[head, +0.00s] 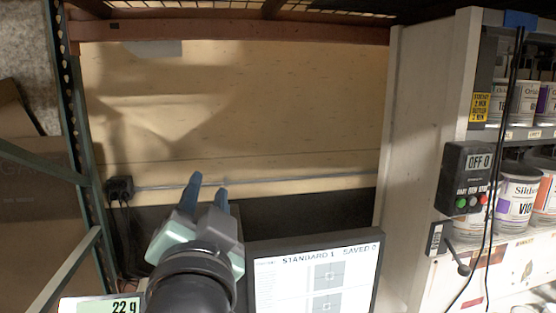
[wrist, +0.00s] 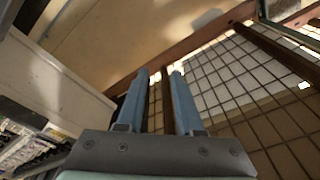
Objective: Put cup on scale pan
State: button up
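My gripper (head: 208,188) is raised in front of the wooden back panel in the head view, with its blue fingers pointing up. In the wrist view, the two blue fingers (wrist: 159,80) are apart with nothing between them. The cup is not seen in either view. The scale pan is not seen either. A lit display reading 22 g (head: 100,305) shows at the bottom left of the head view.
A monitor (head: 315,275) stands just right of my arm. A white shelf unit (head: 430,150) with paint cans (head: 517,195) and a button box (head: 466,178) is at the right. A green metal rack post (head: 75,140) is at the left. Wire mesh (wrist: 250,90) is overhead.

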jog(key=s+d+r+n+t+h, duration=0.3)
jog(key=s+d+r+n+t, duration=0.3)
jog(key=s+r, duration=0.7)
jog(key=d+r+t, duration=0.2)
jog(key=d+r, duration=0.1)
jog(key=d, duration=0.1)
jog(key=shift+s+r, duration=0.2)
notch_tip(320, 180, down, 11)
jog(key=b, duration=1.1)
jog(key=shift+f, duration=0.2)
jog(key=shift+f, duration=0.1)
